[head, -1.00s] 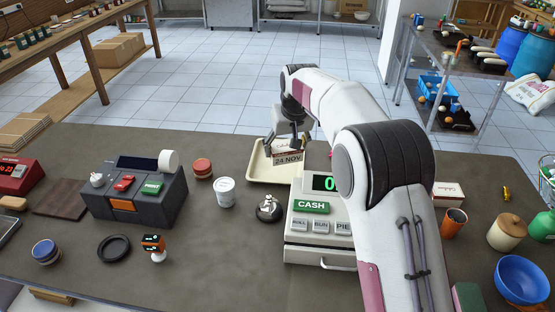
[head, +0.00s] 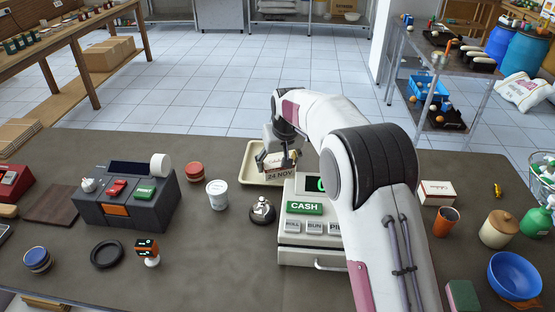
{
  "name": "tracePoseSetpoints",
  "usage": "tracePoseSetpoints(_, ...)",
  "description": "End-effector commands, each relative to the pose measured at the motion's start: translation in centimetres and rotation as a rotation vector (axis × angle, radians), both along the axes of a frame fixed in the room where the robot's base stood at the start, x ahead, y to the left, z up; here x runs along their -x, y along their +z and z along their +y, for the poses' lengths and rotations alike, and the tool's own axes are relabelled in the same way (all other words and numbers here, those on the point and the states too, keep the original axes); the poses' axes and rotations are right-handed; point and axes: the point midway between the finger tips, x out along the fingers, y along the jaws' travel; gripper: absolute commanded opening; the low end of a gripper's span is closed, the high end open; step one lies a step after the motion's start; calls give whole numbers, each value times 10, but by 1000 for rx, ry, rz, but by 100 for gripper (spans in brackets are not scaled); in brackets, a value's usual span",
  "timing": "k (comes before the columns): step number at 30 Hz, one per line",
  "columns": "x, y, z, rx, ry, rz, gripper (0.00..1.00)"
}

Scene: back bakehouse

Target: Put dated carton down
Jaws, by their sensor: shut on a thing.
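The dated carton (head: 280,173) is a small white and reddish-brown box marked "24 NOV". My gripper (head: 277,160) is shut on it from above, in the middle of the head view. The carton shows in front of a cream tray (head: 251,169), close behind the cash register's left back corner. I cannot tell whether the carton's underside touches anything. Part of the tray is hidden behind the carton, my gripper and my arm.
The cash register (head: 303,243) stands just in front, partly covered by my arm. A bell (head: 262,210), a white tub (head: 217,194) and red-brown stacked discs (head: 195,172) stand to the left. Another carton (head: 437,192) lies right of my arm.

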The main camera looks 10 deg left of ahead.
Motion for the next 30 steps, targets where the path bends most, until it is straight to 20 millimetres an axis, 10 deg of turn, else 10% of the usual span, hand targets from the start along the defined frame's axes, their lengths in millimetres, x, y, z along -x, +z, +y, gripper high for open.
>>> tracePoseSetpoints(17,0,-7,0,0,0,0,38)
tracePoseSetpoints(18,0,-7,0,0,0,0,72)
tracePoseSetpoints(19,0,-7,0,0,0,0,79)
tracePoseSetpoints(30,0,-6,0,0,0,0,79)
